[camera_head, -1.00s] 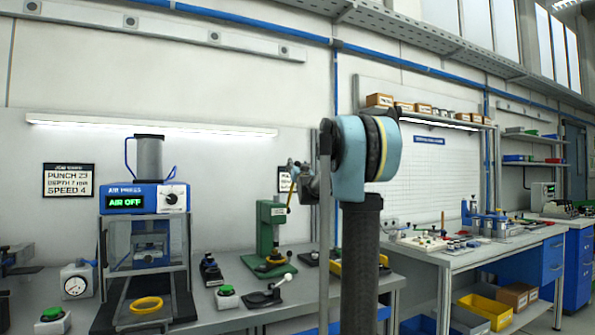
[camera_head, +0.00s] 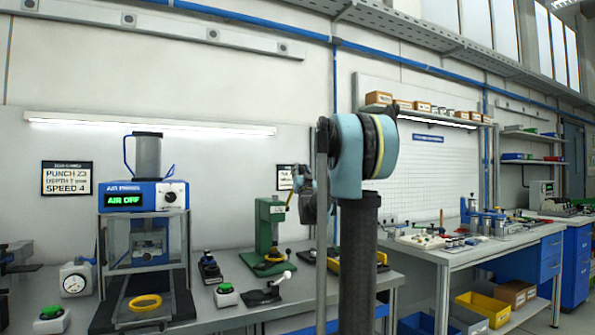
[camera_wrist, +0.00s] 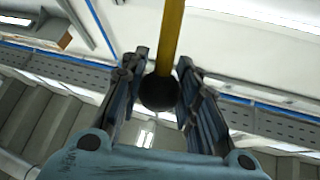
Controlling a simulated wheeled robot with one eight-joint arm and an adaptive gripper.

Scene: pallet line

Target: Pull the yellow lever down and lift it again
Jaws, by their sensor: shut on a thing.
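The yellow lever (camera_wrist: 172,35) runs down from the top of the wrist view and ends in a black ball knob (camera_wrist: 159,92). My gripper (camera_wrist: 160,100) has its fingers on both sides of the knob and is shut on it. In the head view, a short piece of the lever (camera_head: 290,199) shows beside the green press (camera_head: 268,232) on the bench. My gripper (camera_head: 301,184) is at the lever's upper end there, partly hidden by my own arm.
An air press (camera_head: 143,197) reading AIR OFF stands to the left, with a yellow ring (camera_head: 145,303) at its front. A small black toggle clamp (camera_head: 266,294) and a green button box (camera_head: 225,295) sit in front of the green press. A yellow-sided fixture (camera_head: 358,262) lies behind my arm.

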